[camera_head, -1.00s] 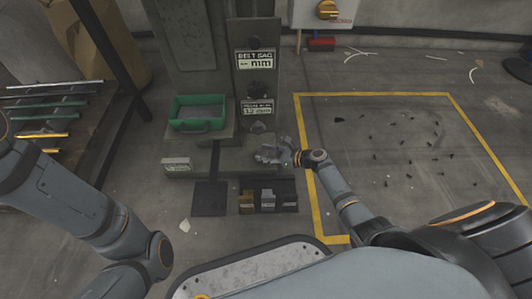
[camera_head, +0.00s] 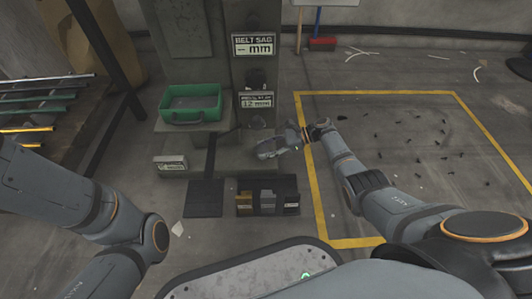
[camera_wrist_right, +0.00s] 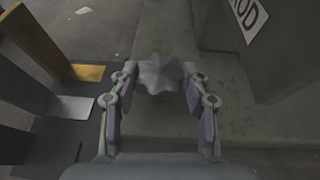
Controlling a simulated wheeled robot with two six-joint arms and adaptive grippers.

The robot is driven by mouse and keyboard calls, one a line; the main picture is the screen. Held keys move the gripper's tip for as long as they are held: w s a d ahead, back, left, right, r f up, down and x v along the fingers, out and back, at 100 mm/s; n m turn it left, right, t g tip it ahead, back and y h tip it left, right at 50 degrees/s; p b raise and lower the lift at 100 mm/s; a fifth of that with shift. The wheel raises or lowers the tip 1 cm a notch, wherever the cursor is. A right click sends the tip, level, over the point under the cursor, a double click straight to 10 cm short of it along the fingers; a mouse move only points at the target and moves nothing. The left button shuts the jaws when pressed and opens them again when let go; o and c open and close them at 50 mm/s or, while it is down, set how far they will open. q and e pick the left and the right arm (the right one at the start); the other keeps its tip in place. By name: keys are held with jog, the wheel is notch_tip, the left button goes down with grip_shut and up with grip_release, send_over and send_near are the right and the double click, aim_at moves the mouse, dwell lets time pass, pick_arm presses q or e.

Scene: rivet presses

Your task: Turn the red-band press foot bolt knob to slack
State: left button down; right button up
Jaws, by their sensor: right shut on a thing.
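The press (camera_head: 205,70) is a grey column with a wide foot, at the upper middle of the head view. A grey lobed knob (camera_wrist_right: 158,74) sits low at its foot in the right wrist view. My right gripper (camera_wrist_right: 160,82) has its two fingers on either side of this knob and is shut on it. In the head view the right gripper (camera_head: 270,149) is at the right side of the foot, and it hides most of the knob there. No red band shows. My left arm comes in from the left, but its gripper is out of view.
A green tray (camera_head: 190,121) stands on the press ledge. A dark box with several compartments (camera_head: 267,207) and a dark floor plate (camera_head: 204,198) lie in front. Signs (camera_head: 254,45) hang on the column. Yellow-marked floor at right holds small scattered dark bits. A bar rack (camera_head: 40,112) stands left.

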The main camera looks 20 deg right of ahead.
jog(key=shift+w+n+g+b, duration=0.1)
jog(key=shift+n+g+b, duration=0.2)
jog(key=shift+n+g, duration=0.35)
jog(key=o, duration=1.1)
jog(key=shift+o, duration=0.2)
jog(key=shift+d, duration=0.1)
jog(key=v, duration=0.7)
jog(key=shift+d, duration=0.15)
